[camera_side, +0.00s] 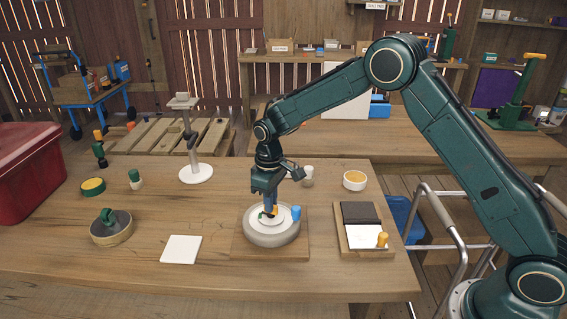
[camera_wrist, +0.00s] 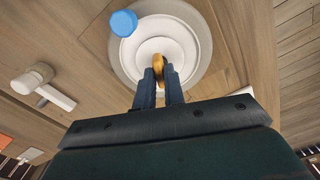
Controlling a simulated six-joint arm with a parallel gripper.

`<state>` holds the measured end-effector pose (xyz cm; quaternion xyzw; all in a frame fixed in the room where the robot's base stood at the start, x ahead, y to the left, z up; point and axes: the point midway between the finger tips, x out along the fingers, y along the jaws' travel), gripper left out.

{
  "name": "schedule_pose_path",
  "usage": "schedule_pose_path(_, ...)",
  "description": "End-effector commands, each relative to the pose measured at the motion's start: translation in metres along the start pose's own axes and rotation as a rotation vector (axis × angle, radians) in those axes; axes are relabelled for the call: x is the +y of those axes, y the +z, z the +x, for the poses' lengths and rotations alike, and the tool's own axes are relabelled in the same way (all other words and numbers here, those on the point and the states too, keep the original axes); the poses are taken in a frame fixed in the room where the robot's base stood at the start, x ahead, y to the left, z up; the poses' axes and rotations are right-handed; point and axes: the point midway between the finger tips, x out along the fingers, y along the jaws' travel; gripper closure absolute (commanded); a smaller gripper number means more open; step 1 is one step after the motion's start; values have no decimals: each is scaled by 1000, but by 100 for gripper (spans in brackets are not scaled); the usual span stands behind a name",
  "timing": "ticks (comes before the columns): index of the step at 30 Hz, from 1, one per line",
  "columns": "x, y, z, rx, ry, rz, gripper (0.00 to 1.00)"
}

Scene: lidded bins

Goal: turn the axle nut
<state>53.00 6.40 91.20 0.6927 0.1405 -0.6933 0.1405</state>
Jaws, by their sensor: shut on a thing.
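A grey wheel-like disc (camera_side: 272,239) with a white centre lies flat on a square wooden board (camera_side: 240,250); its rim also shows in the wrist view (camera_wrist: 205,45). The axle nut (camera_wrist: 159,66) appears as a small yellow-orange piece at the middle of the white hub. My gripper (camera_side: 270,211) points straight down over the hub. In the wrist view its two dark blue fingers (camera_wrist: 160,80) are shut on the yellow-orange piece, which they partly hide. A blue cap (camera_side: 296,213) sits at the disc's right edge, and at its upper left in the wrist view (camera_wrist: 123,23).
A board with a black pad and white card (camera_side: 361,236) lies to the right, with a yellow-topped peg (camera_side: 382,240). A white tile (camera_side: 181,249), a round tin with a green handle (camera_side: 111,231) and a white stand (camera_side: 195,173) are left. A red bin (camera_side: 28,170) fills the far left.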

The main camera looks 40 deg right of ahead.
Motion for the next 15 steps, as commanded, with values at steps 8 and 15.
schedule_pose_path(8, 0, -1, -1, 3, 1, -263, 100)
schedule_pose_path(15, 0, -1, -1, 4, 2, -492, 100)
